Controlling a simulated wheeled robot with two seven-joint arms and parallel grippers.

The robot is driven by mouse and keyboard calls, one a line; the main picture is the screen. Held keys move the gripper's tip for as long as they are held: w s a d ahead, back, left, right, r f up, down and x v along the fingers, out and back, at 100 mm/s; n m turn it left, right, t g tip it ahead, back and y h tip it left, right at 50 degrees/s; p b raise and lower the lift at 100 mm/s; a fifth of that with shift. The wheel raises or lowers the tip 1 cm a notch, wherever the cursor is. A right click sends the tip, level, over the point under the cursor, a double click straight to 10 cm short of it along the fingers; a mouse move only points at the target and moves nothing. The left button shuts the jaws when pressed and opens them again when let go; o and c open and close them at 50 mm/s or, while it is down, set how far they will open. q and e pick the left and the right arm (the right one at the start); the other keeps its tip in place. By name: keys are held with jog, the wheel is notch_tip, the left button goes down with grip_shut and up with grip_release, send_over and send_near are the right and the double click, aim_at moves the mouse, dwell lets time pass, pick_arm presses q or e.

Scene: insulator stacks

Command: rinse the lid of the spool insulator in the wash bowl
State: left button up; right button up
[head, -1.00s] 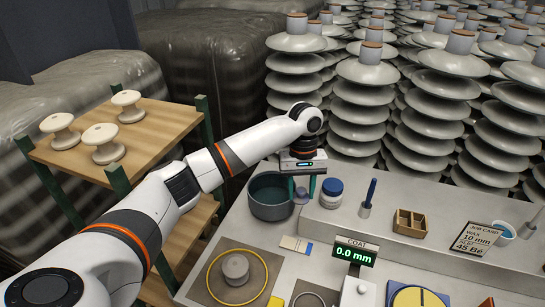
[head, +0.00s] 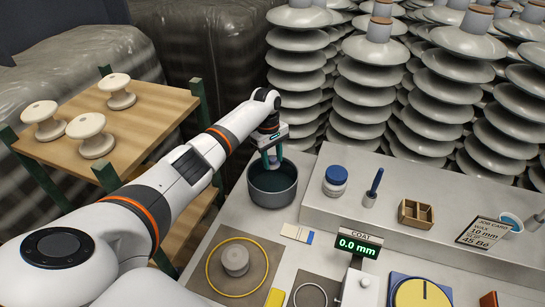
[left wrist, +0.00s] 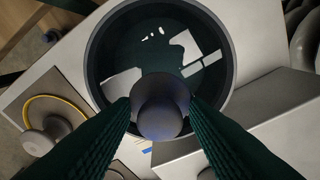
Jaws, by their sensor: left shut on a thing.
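The wash bowl (head: 272,205) is a dark grey round bowl with dark liquid in it, at the back left of the bench. My left gripper (head: 272,160) points down over the far part of the bowl. In the left wrist view its fingers (left wrist: 160,118) are shut on a small grey rounded piece, which looks like the lid (left wrist: 160,98). The lid is seen against the liquid; I cannot tell whether it touches it. The grey spool insulator (head: 235,260) stands on a brown mat inside a yellow ring. My right gripper is not in view.
A blue-lidded jar (head: 335,183), a brush in a holder (head: 373,190) and a wooden box (head: 415,213) stand right of the bowl. The coat gauge (head: 358,246) reads 0.0 mm. A shelf (head: 150,115) with pale spools stands left; tall insulator stacks rise behind.

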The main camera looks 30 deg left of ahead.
aim_at(271, 156)
pick_arm(q)
jog(key=shift+a+f+b, duration=0.1)
jog(key=shift+f+b, duration=0.55)
jog(key=shift+f, duration=0.2)
jog(key=shift+f+b, duration=0.7)
jog(key=shift+b, duration=0.3)
notch_tip(271, 156, down, 4)
jog(key=shift+r+b, duration=0.1)
jog(key=shift+b, duration=0.65)
jog(key=shift+f, duration=0.4)
